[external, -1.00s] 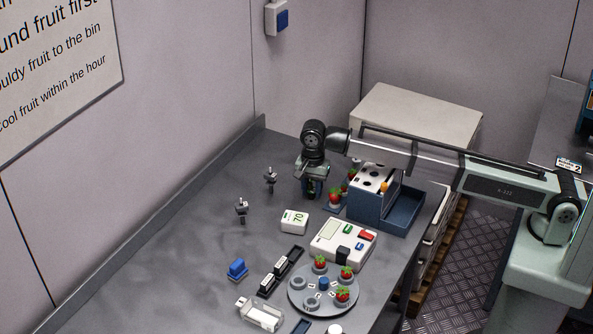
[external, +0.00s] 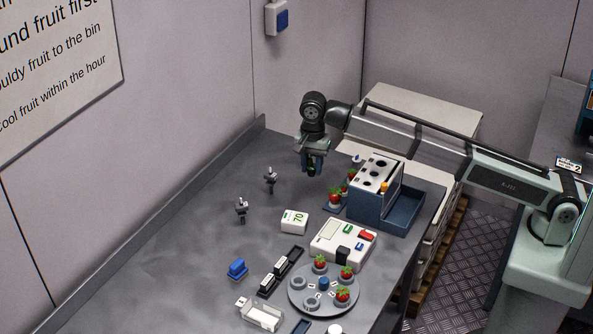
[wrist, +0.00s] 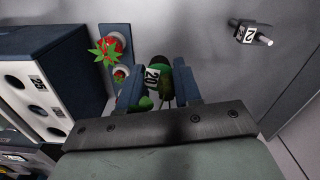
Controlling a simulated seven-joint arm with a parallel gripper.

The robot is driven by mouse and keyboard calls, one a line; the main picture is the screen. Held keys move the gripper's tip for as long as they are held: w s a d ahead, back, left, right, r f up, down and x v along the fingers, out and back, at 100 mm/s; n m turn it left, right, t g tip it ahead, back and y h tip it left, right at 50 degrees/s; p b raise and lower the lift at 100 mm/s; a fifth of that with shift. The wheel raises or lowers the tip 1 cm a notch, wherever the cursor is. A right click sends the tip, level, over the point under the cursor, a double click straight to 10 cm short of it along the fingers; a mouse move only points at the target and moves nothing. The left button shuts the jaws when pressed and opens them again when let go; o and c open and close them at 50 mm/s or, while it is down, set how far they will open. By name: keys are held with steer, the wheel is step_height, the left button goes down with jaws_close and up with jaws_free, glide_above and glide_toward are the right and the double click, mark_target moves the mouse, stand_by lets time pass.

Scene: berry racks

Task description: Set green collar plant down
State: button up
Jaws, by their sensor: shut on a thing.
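My gripper (external: 311,168) hangs above the grey bench at the back, left of the blue-and-white box. In the wrist view my gripper (wrist: 158,88) has its two blue-grey fingers on either side of the green collar plant (wrist: 159,74), shut on it. The plant shows dark green with a white tag that seems to read 20. In the external view the plant is small and mostly hidden between the fingers. I cannot make out its lower end clearly, but it looks apart from the bench.
Strawberries (external: 335,196) on a small blue rack stand close right of the gripper, beside the box (external: 365,208). A white 70 block (external: 294,221) and a round tray (external: 296,303) lie nearer. Bench between is bare.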

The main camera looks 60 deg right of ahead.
steer(key=s+a+n, duration=0.1)
steer(key=s+a, duration=0.1)
steer(key=a, duration=0.5)
steer(key=n, duration=0.2)
glide_above(256, 255)
steer(key=shift+m, duration=0.4)
steer(key=shift+f, duration=4.7)
steer(key=shift+f, duration=0.2)
steer(key=o, duration=1)
